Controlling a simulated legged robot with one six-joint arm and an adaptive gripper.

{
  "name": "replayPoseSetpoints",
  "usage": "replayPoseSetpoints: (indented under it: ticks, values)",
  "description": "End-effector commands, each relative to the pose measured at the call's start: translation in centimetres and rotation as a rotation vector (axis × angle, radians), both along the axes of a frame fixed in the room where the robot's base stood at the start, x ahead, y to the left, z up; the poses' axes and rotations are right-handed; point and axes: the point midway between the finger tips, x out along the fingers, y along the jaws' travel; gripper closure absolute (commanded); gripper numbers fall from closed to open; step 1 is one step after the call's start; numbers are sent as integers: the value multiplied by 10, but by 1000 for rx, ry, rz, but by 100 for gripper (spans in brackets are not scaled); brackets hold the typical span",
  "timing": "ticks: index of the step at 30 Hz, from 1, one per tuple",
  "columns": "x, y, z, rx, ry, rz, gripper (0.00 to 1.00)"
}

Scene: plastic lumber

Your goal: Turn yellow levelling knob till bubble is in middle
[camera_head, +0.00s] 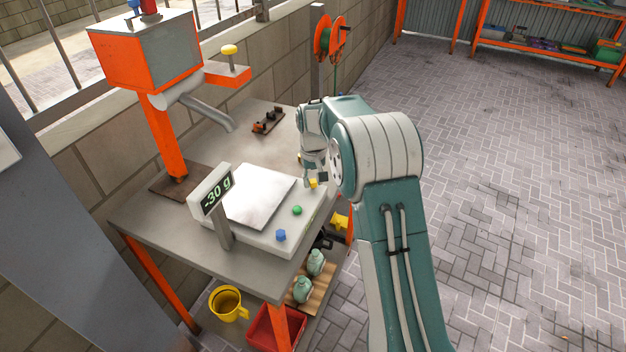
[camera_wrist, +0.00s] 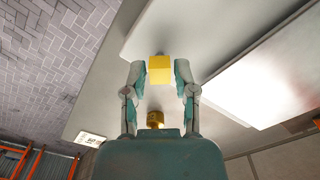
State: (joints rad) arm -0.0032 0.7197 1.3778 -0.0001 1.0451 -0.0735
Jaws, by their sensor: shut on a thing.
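The yellow levelling knob (camera_head: 313,183) is a small block-shaped knob at the right corner of the white scale (camera_head: 262,238). In the wrist view the yellow knob (camera_wrist: 160,70) sits between the two fingers. My gripper (camera_head: 311,178) reaches down over that corner and is shut on the yellow knob; the wrist view shows a finger (camera_wrist: 160,72) on either side of it. A green knob (camera_head: 297,210) and a blue knob (camera_head: 281,236) stand along the same edge of the scale. I cannot make out the bubble in either view.
The scale's display (camera_head: 215,194) reads -30 g beside its metal plate (camera_head: 260,197). A brass-coloured piece (camera_wrist: 155,118) shows near my palm. An orange hopper stand (camera_head: 172,130) is at the table's left, and a dark part (camera_head: 267,121) lies behind. Bottles (camera_head: 315,262) stand on the shelf below.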

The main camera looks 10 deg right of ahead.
Motion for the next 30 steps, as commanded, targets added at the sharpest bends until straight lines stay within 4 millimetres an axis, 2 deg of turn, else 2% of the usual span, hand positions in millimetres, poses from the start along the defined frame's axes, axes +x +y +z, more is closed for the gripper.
replayPoseSetpoints:
  ticks: [12, 30]
  values:
    - [2, 1, 0, 0, -7, 218, 100]
    - [2, 1, 0, 0, -8, 256, 100]
